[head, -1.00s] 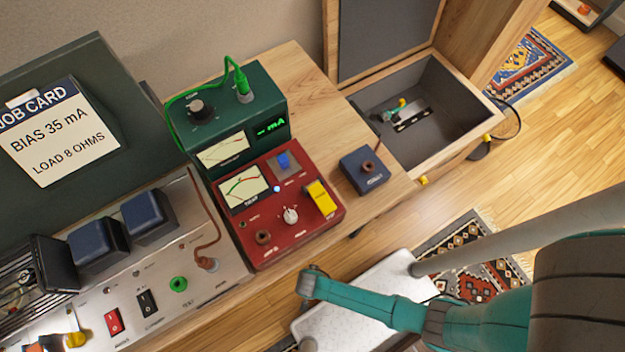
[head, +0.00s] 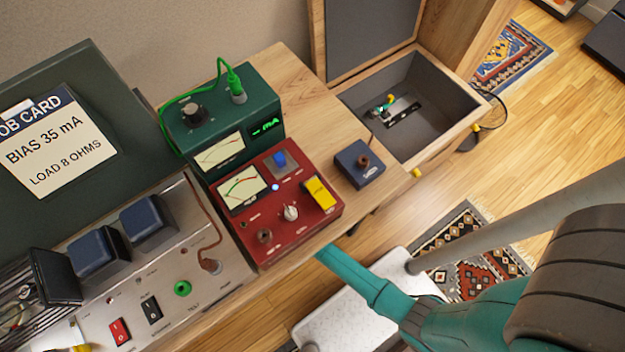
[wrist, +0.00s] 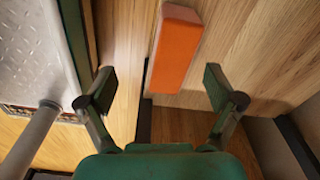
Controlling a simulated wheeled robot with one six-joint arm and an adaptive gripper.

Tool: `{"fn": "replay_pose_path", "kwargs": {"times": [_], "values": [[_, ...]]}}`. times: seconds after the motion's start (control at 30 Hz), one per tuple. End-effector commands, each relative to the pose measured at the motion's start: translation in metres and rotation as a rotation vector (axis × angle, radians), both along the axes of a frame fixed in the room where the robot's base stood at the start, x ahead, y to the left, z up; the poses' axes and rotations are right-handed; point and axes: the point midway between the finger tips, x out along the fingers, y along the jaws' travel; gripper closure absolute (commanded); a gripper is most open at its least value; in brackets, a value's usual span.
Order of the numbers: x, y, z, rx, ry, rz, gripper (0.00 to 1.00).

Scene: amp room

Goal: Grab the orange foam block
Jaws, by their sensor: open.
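The orange foam block (wrist: 176,50) shows in the wrist view at the top middle, an upright-looking long bar against a wooden surface. My gripper (wrist: 160,87) is open in the same view, with one finger on each side of the block's lower end. How far the block lies beyond the fingertips I cannot tell. In the head view I do not see the block, and my gripper is hidden there.
In the head view, the bench (head: 290,75) carries a green meter (head: 222,125), a red tester (head: 275,200) and a small blue box (head: 359,165). An open wooden chest (head: 440,85) stands beyond. A rug (head: 468,250) lies on the floor.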

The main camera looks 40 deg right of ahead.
Motion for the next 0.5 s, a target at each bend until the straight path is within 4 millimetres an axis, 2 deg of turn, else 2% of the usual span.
{"fn": "replay_pose_path", "kwargs": {"times": [0.03,0.2,0.5], "values": [[0.008,-0.01,0.005,0.01,0.0,-0.05,0.08],[0.022,-0.032,0.016,0.038,0.005,-0.162,0.08],[0.031,-0.048,0.023,0.057,0.008,-0.236,0.08]]}}
